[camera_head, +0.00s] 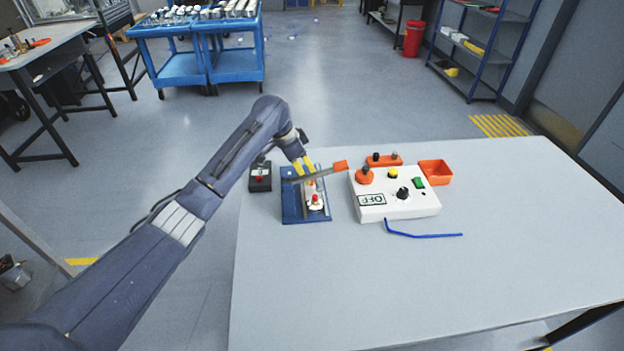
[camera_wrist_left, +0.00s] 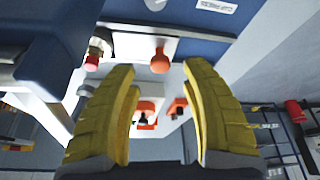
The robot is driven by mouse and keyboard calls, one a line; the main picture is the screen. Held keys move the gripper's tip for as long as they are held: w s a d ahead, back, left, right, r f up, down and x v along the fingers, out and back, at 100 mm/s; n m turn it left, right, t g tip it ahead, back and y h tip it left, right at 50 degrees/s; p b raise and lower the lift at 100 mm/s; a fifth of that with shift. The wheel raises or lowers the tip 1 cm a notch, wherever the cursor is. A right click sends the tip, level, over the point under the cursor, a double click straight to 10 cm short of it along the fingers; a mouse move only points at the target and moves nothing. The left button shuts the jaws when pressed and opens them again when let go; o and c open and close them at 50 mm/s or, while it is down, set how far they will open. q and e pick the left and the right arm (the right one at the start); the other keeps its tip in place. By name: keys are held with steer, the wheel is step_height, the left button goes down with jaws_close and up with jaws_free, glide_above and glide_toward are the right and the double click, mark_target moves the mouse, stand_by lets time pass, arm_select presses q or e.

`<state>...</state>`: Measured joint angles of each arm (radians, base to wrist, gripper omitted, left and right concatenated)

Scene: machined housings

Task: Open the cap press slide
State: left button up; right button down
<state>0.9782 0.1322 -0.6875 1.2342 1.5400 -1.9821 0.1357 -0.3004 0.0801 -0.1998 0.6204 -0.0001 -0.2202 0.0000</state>
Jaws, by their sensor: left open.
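The cap press has a blue base (camera_head: 291,208) on the grey table. A grey bar with an orange end (camera_head: 340,166) crosses above it. A part with a red top (camera_head: 315,198) stands at the press's front; a red-topped part also shows in the left wrist view (camera_wrist_left: 93,60). My left gripper (camera_head: 306,166) has yellow fingers and is over the back of the press. In the left wrist view its fingers are apart, with an orange knob (camera_wrist_left: 160,62) on a pale plate showing between or just beyond the tips. I cannot tell whether they touch it. My right gripper is out of view.
A white control box (camera_head: 420,206) with an OFF label stands right of the press. The table's front and right (camera_head: 480,290) are clear.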

mark_target(313, 192)
arm_select(q)
steer(key=shift+x, duration=2.45)
steer(key=shift+c, duration=0.5)
jaws_close()
